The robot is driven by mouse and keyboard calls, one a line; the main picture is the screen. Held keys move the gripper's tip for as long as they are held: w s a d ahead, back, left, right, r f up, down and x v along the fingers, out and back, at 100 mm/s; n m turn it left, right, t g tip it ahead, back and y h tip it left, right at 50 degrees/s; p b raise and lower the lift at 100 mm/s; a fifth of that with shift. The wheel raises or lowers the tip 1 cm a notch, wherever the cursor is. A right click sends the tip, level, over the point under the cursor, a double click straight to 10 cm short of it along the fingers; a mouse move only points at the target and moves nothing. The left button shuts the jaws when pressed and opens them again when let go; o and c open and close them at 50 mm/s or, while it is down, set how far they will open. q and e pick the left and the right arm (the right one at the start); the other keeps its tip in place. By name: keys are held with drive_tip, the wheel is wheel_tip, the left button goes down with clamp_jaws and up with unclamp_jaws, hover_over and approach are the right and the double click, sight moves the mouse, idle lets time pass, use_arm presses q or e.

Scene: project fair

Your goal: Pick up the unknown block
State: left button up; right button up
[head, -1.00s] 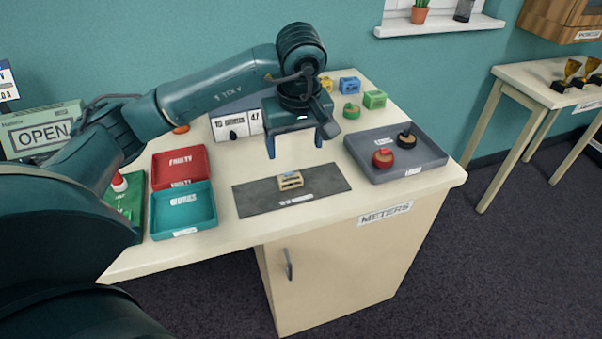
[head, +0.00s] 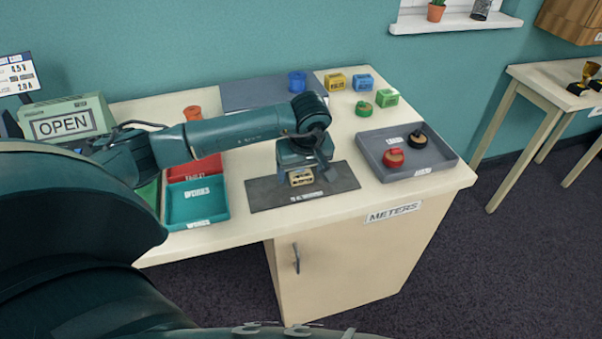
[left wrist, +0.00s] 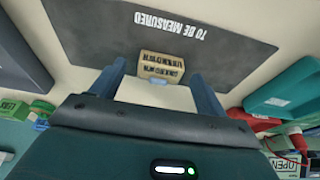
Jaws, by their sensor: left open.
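The unknown block (head: 301,178) is a small tan block lying on the dark grey mat (head: 262,194) marked "TO BE MEASURED". My left gripper (head: 306,176) is low over the mat at the block, its fingers partly hidden by its own body in the head view. In the left wrist view the block (left wrist: 162,66), with dark lettering, shows between the two blue fingertips of the open gripper (left wrist: 159,72). Gaps show on both sides, so the fingers are not closed on it. My right gripper is not in view.
A teal "WORKS" tray (head: 197,203) and a red tray (head: 205,168) stand left of the mat. A grey tray (head: 432,171) with a red and a black knobbed piece stands right. Several coloured blocks, one being blue (head: 363,81), sit behind.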

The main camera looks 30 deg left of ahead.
use_arm(q)
drive_tip(key=shift+a+f, duration=0.1)
drive_tip(key=shift+f, duration=0.25)
drive_tip(key=shift+c, duration=0.3)
drive_tip(key=shift+w, duration=0.1)
drive_tip(key=c, duration=1)
